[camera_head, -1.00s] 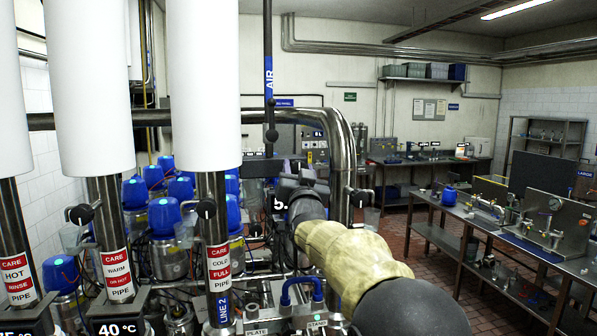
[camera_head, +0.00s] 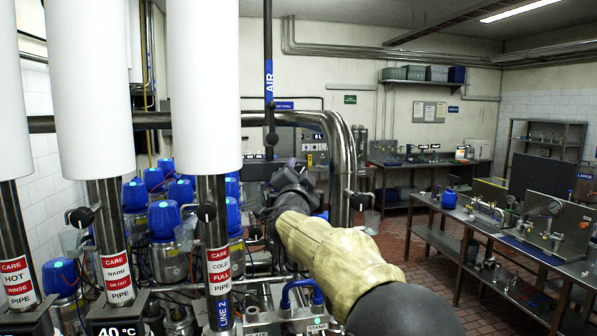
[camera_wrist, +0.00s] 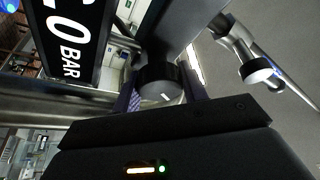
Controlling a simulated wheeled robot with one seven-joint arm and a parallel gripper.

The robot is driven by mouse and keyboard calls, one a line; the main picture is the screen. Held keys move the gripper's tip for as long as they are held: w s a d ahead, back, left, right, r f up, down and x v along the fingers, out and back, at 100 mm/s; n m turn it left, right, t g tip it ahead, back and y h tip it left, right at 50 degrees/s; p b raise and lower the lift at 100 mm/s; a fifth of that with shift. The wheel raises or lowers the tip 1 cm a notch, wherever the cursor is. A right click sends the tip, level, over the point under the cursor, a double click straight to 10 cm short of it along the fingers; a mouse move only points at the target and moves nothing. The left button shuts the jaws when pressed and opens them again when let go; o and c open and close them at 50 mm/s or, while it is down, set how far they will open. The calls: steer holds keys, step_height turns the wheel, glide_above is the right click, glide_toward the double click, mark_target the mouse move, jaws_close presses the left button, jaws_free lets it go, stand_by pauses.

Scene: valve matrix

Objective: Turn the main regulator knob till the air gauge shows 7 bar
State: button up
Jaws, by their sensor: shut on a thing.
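The main regulator knob (camera_wrist: 160,86) is round and black with a short white mark. In the wrist view it sits between my gripper's fingers (camera_wrist: 158,94), which are shut on its sides. A black air gauge display (camera_wrist: 72,40) hangs beside it with large white characters. I read "0 BAR"; the leading digit is cut off by the picture edge and I cannot tell it. In the head view my gripper (camera_head: 290,178) is in front of the air pipe (camera_head: 269,95). The knob and the gauge are hidden there behind my gripper and wrist.
Steel pipes with red CARE labels (camera_head: 117,275) and white sleeves stand at the left. Blue-capped valves (camera_head: 164,218) crowd behind them. A thick bent steel pipe (camera_head: 345,150) rises just right of my gripper. Benches with equipment (camera_head: 500,245) stand at the right beyond open floor.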

steer(key=shift+m+g+h+p, duration=0.3)
steer(key=shift+m+p, duration=0.15)
steer(key=shift+m, duration=0.85)
steer(key=o, duration=1)
steer(key=shift+c, duration=0.2)
steer(key=b+v, duration=0.8)
steer(key=v, duration=0.9)
steer(key=shift+s, duration=0.2)
